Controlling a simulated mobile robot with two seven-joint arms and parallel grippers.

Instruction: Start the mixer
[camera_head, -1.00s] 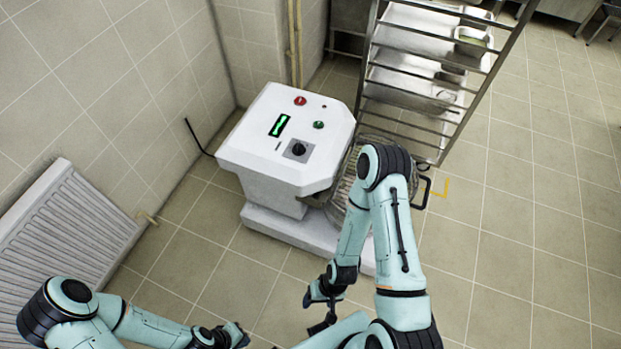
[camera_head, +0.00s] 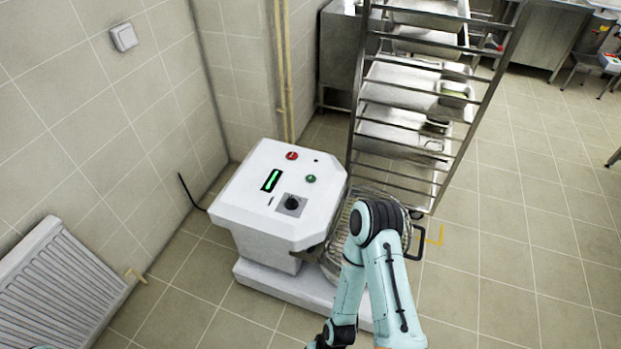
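The mixer (camera_head: 262,237) is a white floor-standing machine near the wall corner. Its sloped top carries a red button (camera_head: 292,156), a green button (camera_head: 310,179), a black rotary knob (camera_head: 292,203) and a lit green display (camera_head: 271,180). A wire guard (camera_head: 345,232) shows at its right side, partly hidden behind my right arm. My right arm stands in front of the mixer's right side, bent downward, and its gripper is cut off at the bottom edge. My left gripper is out of the picture.
A metal tray rack (camera_head: 425,110) with several trays stands right behind the mixer. A radiator (camera_head: 58,285) is on the left wall, below a white switch (camera_head: 123,37). Steel counters (camera_head: 548,38) stand at the back. The tiled floor (camera_head: 530,240) on the right is clear.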

